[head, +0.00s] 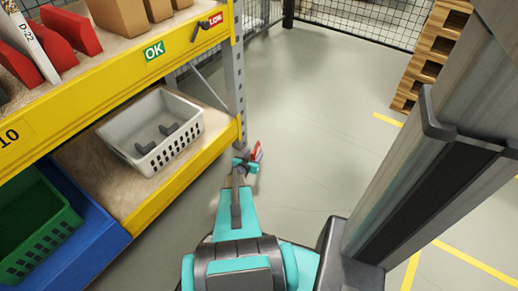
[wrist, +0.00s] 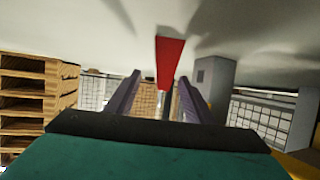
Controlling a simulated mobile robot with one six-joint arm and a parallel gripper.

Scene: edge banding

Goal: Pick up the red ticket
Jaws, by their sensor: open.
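The red ticket (head: 257,152) shows in the head view just beyond the end of my arm, by the foot of the grey shelf post. My gripper (head: 247,163) is low beside the post, close to the ticket. In the wrist view the ticket (wrist: 169,62) is a red strip whose narrower end appears between the two dark fingers of my gripper (wrist: 160,80). The fingers are apart, with a gap seen on each side of the strip. I cannot tell whether the ticket rests on the floor, or how deep it is between the fingers.
The yellow shelf rack (head: 185,179) stands close on the left, with a white basket (head: 152,130) and a green crate (head: 38,225). Its grey post (head: 234,80) is beside my gripper. Open floor (head: 310,110) lies beyond; wooden pallets (head: 432,55) stand at the right.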

